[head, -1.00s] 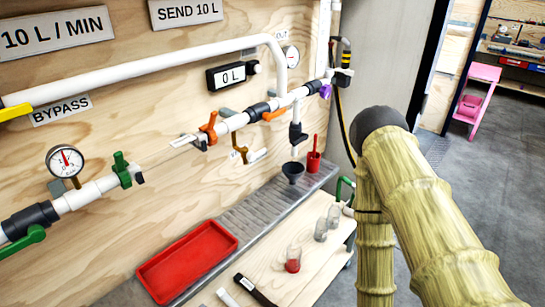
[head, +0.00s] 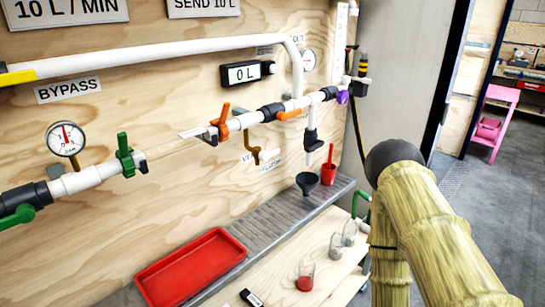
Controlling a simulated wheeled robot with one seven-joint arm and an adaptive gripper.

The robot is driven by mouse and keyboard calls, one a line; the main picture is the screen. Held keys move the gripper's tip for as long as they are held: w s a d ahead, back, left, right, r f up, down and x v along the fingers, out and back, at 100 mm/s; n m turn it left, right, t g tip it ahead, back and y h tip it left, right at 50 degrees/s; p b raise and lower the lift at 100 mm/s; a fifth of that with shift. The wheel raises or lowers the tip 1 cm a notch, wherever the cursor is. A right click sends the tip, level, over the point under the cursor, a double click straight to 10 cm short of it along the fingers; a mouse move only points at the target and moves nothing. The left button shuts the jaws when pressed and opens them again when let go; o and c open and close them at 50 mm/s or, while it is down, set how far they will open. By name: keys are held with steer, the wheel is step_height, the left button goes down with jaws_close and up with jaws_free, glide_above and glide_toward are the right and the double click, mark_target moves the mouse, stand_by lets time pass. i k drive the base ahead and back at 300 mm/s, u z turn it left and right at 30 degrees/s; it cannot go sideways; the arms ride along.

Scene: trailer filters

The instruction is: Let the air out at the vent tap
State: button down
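The board carries a white pipe run with coloured valves. A small ochre tap (head: 254,150) hangs below the pipe behind the orange-handled valve (head: 220,122). A partly hidden label beside it seems to begin with "VE", so it looks like the vent tap. Whether it is open or closed is too small to tell. My arm shows at the right, in yellow bamboo-like sleeves with a dark round joint. It is well to the right of the tap. My gripper is out of view.
A red tray (head: 190,268) and a dark funnel (head: 307,182) sit along the grey grating (head: 262,222) below the pipe. Glass jars, one with red contents (head: 306,274), stand on the wooden bench.

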mark_target(265, 156)
steer(key=u, duration=0.05)
steer(key=k, duration=0.5)
steer(key=z, duration=1.45)
steer(key=i, duration=0.75)
steer(key=u, duration=2.25)
